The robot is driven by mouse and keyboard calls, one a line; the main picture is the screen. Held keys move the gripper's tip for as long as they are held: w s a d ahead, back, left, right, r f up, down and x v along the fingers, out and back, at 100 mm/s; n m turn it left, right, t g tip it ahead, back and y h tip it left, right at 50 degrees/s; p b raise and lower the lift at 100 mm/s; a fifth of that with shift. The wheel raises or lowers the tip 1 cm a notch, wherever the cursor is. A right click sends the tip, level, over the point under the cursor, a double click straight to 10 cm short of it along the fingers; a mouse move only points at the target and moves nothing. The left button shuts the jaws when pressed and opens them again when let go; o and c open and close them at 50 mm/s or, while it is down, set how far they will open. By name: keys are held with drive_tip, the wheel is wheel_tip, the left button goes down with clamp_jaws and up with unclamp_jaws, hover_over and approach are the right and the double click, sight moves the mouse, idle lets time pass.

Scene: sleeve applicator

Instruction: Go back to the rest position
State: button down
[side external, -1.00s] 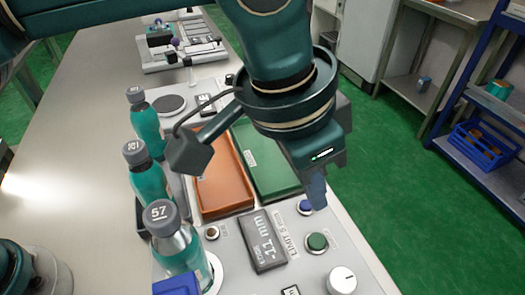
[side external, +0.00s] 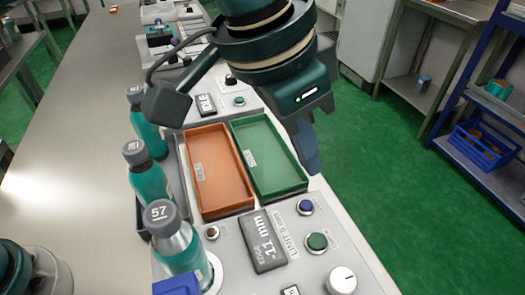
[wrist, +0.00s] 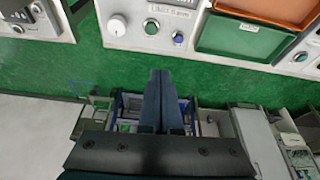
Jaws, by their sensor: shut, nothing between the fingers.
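My gripper (side external: 312,168) is shut and empty. In the side external view it hangs in the air over the right edge of the applicator panel, beside the green tray (side external: 296,188) and above the blue button (side external: 305,206). In the wrist view the closed fingers (wrist: 160,75) point up the picture, with the green floor and the panel's edge beyond them. No rest position is marked in either view.
An orange tray (side external: 218,205) lies left of the green one. Several teal bottles with grey caps, one marked 57 (side external: 176,243), stand along the panel's left side. A display (side external: 263,241) reads -11 mm. A green button (side external: 317,242) and white knob (side external: 341,280) are nearby.

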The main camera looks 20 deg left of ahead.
drive_tip(key=a+r+n+t+y, duration=0.1)
drive_tip(key=a+r+n, duration=0.25)
drive_tip(key=a, duration=0.65)
drive_tip(key=a+r+n+t, duration=0.2)
drive_tip(key=a+r, duration=0.3)
drive_tip(key=a, duration=0.4)
drive_tip(key=s+a+f+n+y, duration=0.1)
drive_tip(key=s+a+f+n, duration=0.2)
drive_tip(key=s+a+f, duration=0.6)
wheel_tip(320, 180, down, 3)
drive_tip(key=shift+s+a+y, duration=0.4)
drive_tip(key=shift+s, duration=0.55)
